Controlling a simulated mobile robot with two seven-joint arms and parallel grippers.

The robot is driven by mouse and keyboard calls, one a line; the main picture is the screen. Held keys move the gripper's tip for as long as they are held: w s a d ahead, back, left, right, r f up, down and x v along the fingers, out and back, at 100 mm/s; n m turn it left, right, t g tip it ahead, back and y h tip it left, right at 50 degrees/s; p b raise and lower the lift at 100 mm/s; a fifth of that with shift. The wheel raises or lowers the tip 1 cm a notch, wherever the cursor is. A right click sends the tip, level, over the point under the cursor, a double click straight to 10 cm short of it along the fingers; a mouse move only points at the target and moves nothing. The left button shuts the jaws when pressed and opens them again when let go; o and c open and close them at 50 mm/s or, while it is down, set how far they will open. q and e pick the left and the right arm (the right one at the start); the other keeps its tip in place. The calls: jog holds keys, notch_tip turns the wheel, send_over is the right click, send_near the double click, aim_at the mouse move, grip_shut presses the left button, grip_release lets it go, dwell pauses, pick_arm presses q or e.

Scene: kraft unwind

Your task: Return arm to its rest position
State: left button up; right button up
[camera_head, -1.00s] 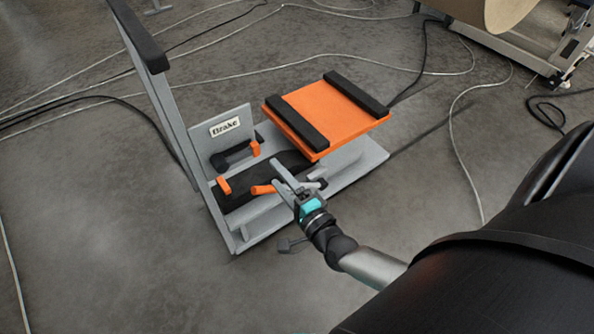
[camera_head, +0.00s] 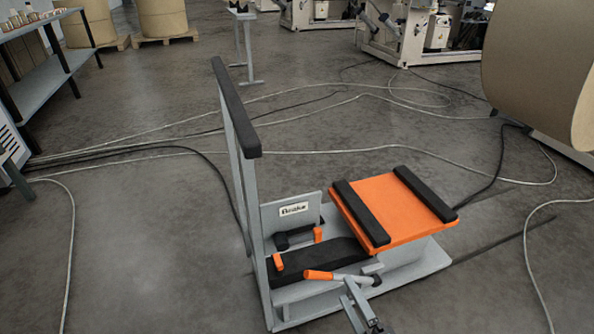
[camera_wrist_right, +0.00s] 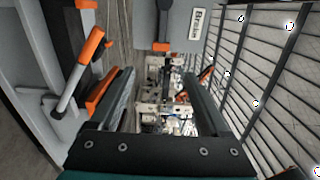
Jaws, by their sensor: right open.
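My right gripper (camera_head: 347,292) shows at the bottom of the head view, beside the grey cart's lever with an orange grip (camera_head: 319,275). In the right wrist view its two dark fingers (camera_wrist_right: 158,78) stand apart with nothing between them. The lever's orange grip (camera_wrist_right: 91,45) shows there to the left of the fingers, apart from them. Most of my right arm is outside the head view. My left gripper is not in view.
The grey cart has an orange platform (camera_head: 395,210) with black strips, a "Brake" plate (camera_head: 293,209) and a tall upright with a black top (camera_head: 236,107). Cables (camera_head: 330,151) cross the floor. A large brown roll (camera_head: 535,75) stands at the right. Floor to the left is mostly open.

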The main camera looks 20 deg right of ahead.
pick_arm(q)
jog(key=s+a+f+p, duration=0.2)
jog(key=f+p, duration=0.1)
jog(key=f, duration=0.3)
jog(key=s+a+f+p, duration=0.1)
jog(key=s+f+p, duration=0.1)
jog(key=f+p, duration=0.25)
pick_arm(e)
jog(key=s+f+n+g, duration=0.4)
jog(key=f+n, duration=0.2)
jog(key=f, duration=0.1)
jog(key=s+f+n+g, duration=0.4)
jog(key=f+n, duration=0.2)
jog(key=f, duration=0.2)
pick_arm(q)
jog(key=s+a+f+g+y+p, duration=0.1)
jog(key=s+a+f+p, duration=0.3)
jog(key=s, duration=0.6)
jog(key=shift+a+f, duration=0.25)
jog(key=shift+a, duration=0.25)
pick_arm(e)
jog(key=s+f+n+g, duration=0.3)
jog(key=s+n+g, duration=0.1)
jog(key=s, duration=0.4)
jog(key=s+d+f+n+g+h, duration=0.1)
jog(key=s+f+n+g, duration=0.2)
jog(key=s, duration=0.5)
jog(key=shift+d+f+n+g, duration=0.15)
jog(key=shift+d+n+g, duration=0.1)
jog(key=shift+n+g, duration=0.25)
